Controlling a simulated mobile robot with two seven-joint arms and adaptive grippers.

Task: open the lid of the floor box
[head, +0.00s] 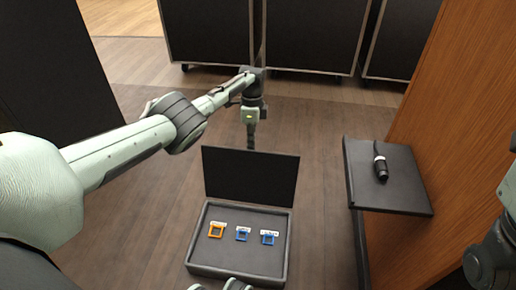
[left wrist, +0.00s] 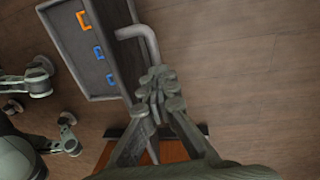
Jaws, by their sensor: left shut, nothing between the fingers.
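The floor box (head: 236,271) is a shallow grey tray on the floor. Its dark lid (head: 250,176) stands up steeply at the far edge, so the inside shows. An orange square frame (head: 216,230) and two blue ones lie inside. My left gripper (head: 250,140) is shut and empty, just behind or above the lid's top edge; I cannot tell if it touches. In the left wrist view its fingers (left wrist: 157,85) are together beside the box (left wrist: 71,55). A bent grey bar (left wrist: 138,38) shows at the fingertips.
A dark shelf (head: 405,190) holding a black cylindrical device (head: 380,166) is at the right, against a wooden panel (head: 455,110). Black wheeled cases (head: 310,35) stand at the back. The floor between the cases and the lid is clear.

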